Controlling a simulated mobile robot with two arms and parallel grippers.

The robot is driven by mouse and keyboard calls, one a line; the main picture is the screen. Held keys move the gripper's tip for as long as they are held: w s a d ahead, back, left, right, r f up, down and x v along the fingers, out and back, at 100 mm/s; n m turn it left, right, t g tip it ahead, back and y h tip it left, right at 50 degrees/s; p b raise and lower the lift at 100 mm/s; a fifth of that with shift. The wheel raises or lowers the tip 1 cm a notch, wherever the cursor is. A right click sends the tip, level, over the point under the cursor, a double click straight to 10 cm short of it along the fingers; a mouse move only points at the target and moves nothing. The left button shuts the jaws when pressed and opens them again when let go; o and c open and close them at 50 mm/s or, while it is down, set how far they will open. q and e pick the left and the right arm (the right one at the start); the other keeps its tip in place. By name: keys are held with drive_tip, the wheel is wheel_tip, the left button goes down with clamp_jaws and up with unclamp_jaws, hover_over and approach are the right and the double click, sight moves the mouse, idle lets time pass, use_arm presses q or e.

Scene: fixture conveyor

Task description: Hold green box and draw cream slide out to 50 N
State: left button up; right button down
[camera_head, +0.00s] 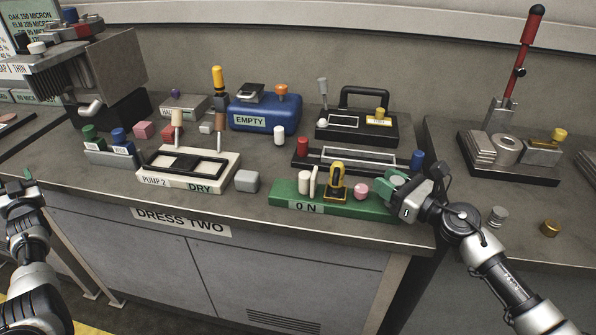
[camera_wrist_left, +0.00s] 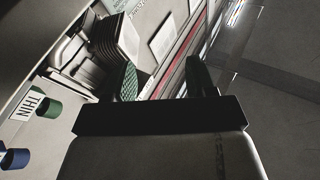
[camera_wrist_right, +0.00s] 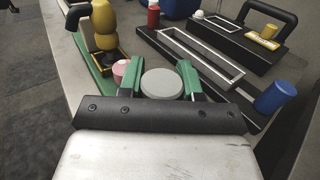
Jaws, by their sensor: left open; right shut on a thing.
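The green box (camera_head: 335,208) lies along the front edge of the bench, labelled "0 N". A cream cylinder (camera_head: 304,182) and a thin cream upright piece (camera_head: 315,181) stand at its left part; I cannot tell which is the slide. My right gripper (camera_head: 394,181) is at the box's right end. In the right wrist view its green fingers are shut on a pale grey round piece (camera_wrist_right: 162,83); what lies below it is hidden. My left gripper (camera_head: 20,187) is open and empty at the far left, well away from the green box.
A yellow-and-black piece (camera_head: 337,184) and a pink cylinder (camera_head: 361,191) stand by the box's middle. A black frame fixture (camera_head: 357,165) is close behind. A grey block (camera_head: 247,181) and a cream "DRY" fixture (camera_head: 190,172) stand to the left.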

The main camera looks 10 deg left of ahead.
use_arm(q)
drive_tip(key=w+d+r+m+t+h, duration=0.8)
drive_tip(key=w+d+r+m+t, duration=0.25)
drive_tip(key=d+m, duration=0.4)
drive_tip(key=w+d+r+m+g+h, duration=0.15)
drive_tip(key=w+d+m+h, duration=0.25)
drive_tip(key=d+m+h, duration=0.65)
drive_tip(key=w+d+r+m+h, duration=0.35)
drive_tip(key=d+m+h, duration=0.35)
drive_tip(key=m+h, duration=0.65)
drive_tip(key=m+g+y, duration=0.1)
drive_tip(key=m+g, duration=2.1)
drive_tip(key=m, duration=0.2)
approach(302, 174)
drive_tip(key=shift+m, duration=0.25)
drive_tip(key=x, duration=0.9)
